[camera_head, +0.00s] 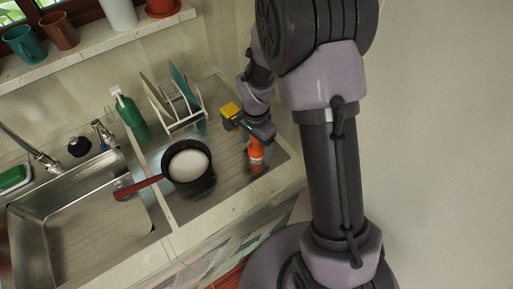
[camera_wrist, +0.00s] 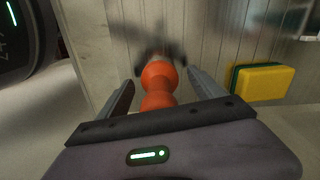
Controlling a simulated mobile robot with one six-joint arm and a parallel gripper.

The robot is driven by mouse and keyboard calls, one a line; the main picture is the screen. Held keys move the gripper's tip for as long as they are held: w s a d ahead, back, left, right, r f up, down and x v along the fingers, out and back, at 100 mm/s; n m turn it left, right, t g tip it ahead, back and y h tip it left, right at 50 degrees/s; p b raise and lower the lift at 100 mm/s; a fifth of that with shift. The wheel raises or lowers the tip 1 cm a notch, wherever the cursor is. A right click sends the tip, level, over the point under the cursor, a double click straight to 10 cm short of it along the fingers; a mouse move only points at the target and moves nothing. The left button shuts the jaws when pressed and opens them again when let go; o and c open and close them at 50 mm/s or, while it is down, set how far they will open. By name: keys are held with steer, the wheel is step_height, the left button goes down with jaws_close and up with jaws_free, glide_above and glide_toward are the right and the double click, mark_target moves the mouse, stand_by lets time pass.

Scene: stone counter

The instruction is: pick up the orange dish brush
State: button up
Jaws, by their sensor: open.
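The orange dish brush (camera_head: 256,150) is on the ribbed metal drainboard, at its right side in the head view. In the wrist view its rounded orange body (camera_wrist: 158,84) shows between the two fingers of my gripper (camera_wrist: 160,77), with visible gaps on both sides. My gripper (camera_head: 259,132) is open and is over the brush in the head view, hiding its upper part. The brush's lower end is partly lost behind the gripper body in the wrist view, and a dark blur lies beyond it.
A yellow and green sponge (camera_wrist: 262,82) is right of the brush in the wrist view. A black pan (camera_head: 168,176) with white inside and a red handle stands left on the drainboard (camera_head: 215,200). A dish rack (camera_head: 186,118), green bottle (camera_head: 127,108) and sink (camera_head: 85,215) are farther left.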

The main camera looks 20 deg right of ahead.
steer(key=shift+r, duration=0.15)
steer(key=c, duration=1.5)
steer(key=shift+r, duration=0.3)
step_height(320, 180, up, 4)
steer(key=shift+f+p, duration=0.25)
steer(key=shift+p, duration=0.65)
steer(key=s+a, duration=0.3)
steer(key=s, duration=0.1)
steer(key=s+a, duration=0.3)
steer(key=s, duration=0.1)
steer(key=s+a+r, duration=0.1)
steer(key=s+a, duration=0.2)
steer(key=s, duration=0.1)
steer(key=shift+s+a+p, duration=0.35)
steer(key=shift+a, duration=0.05)
steer(key=shift+f, duration=0.1)
